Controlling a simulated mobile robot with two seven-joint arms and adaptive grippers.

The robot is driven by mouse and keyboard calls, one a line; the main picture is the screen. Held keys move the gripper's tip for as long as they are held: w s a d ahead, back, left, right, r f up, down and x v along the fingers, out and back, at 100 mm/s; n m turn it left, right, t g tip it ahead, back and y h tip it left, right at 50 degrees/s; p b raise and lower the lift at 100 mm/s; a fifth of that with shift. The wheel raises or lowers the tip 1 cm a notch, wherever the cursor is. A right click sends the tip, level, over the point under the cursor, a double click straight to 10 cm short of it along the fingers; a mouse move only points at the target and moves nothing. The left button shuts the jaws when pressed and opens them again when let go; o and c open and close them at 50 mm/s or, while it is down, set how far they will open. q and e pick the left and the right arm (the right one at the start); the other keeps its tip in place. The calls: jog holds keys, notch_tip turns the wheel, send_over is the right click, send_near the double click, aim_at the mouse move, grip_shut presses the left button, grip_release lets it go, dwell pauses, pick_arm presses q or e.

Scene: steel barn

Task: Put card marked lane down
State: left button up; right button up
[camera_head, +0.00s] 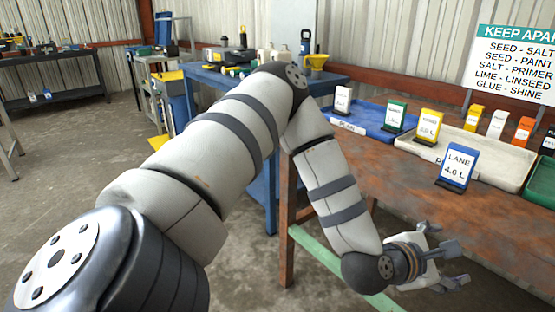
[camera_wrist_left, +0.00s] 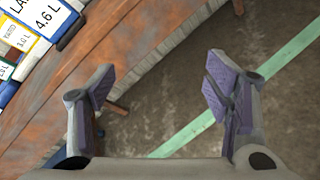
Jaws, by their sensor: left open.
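The card marked LANE (camera_head: 457,166), white with a blue frame and reading 4.6 L, stands upright on the rusty brown table (camera_head: 400,185), in front of the pale tray. It also shows at the top left of the left wrist view (camera_wrist_left: 42,22), cut off by the edge. My left gripper (camera_head: 452,265) is open and empty, beside the table's front edge and apart from the card. My right gripper is not in view.
A blue tray (camera_head: 362,127) and a pale tray (camera_head: 490,160) stand along the table's back, with several other cards in or near them. A sign (camera_head: 515,65) hangs at the right. A blue bench (camera_head: 205,75) stands behind. The table's front strip is bare.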

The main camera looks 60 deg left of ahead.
pick_arm(q)
jog(key=s+d+f+m+g+h, duration=0.1)
jog(key=s+d+f+m+g, duration=0.25)
jog(key=s+f+m, duration=0.35)
jog(key=s+d+f+m+g+h, duration=0.1)
jog(key=s+d+f+m+g, duration=0.3)
jog(key=s+f, duration=0.55)
jog(key=s+a+f+m+g, duration=0.2)
jog(key=s+m, duration=0.3)
jog(key=s, duration=0.4)
jog(key=s+a+f+m+g+y, duration=0.1)
jog(key=s+m+g, duration=0.3)
jog(key=s, duration=0.6)
jog(key=s+a+f+m+g+y, duration=0.1)
jog(key=s+a+f+m+g, duration=0.2)
jog(key=s+m, duration=0.5)
jog(key=shift+s+g, duration=0.35)
jog(key=shift+s, duration=0.8)
